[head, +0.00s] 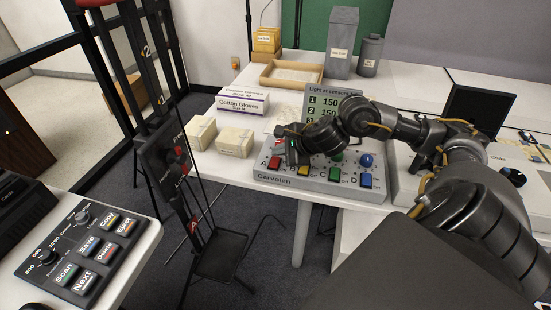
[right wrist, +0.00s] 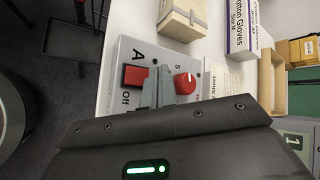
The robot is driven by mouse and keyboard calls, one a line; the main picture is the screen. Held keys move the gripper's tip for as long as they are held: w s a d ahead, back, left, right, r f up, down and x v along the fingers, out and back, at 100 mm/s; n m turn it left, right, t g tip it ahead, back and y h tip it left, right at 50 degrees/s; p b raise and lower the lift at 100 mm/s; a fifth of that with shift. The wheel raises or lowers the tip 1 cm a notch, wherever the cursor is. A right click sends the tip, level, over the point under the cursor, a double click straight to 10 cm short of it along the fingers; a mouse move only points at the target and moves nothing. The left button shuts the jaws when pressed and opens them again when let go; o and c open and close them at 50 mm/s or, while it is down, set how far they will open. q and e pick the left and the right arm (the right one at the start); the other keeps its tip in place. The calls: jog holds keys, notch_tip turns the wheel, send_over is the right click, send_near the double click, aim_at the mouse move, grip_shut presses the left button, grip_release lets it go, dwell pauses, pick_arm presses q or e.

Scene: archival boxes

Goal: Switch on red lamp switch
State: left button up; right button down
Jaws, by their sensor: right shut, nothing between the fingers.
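The grey control panel (head: 310,177) marked Carvolen stands on the white table. Its red switch (head: 273,162) is at the left end, by the letter A. In the right wrist view the red switch (right wrist: 134,76) is a square with "Off" beside it, and a red knob (right wrist: 185,84) is to its right. My right gripper (head: 291,152) is over the panel's left part, shut and empty. In the wrist view its fingertips (right wrist: 158,78) lie between switch and knob and overlap the switch's edge. I cannot tell whether they touch it. My left gripper is not in view.
Yellow (head: 303,169), green (head: 335,174) and blue (head: 365,180) switches continue along the panel. A light display (head: 325,103) stands behind it. A black stand (head: 222,255) is on the floor.

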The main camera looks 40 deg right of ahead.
aim_at(278, 162)
jog(key=shift+f, duration=0.15)
dwell(0.7)
jog(key=shift+w+f+b, duration=0.1)
jog(key=shift+f+b, duration=0.2)
jog(key=shift+b, duration=0.35)
jog(key=shift+d+f+b, duration=0.1)
jog(key=shift+f+b, duration=0.2)
jog(key=shift+b, duration=0.15)
dwell(0.3)
jog(key=shift+r, duration=0.1)
dwell(0.3)
jog(key=shift+r+p, duration=0.6)
jog(key=shift+r, duration=0.1)
jog(key=r+p, duration=0.4)
jog(key=r, duration=0.1)
jog(key=shift+s+a, duration=0.25)
jog(key=shift+a, duration=0.15)
jog(key=shift+f, duration=0.1)
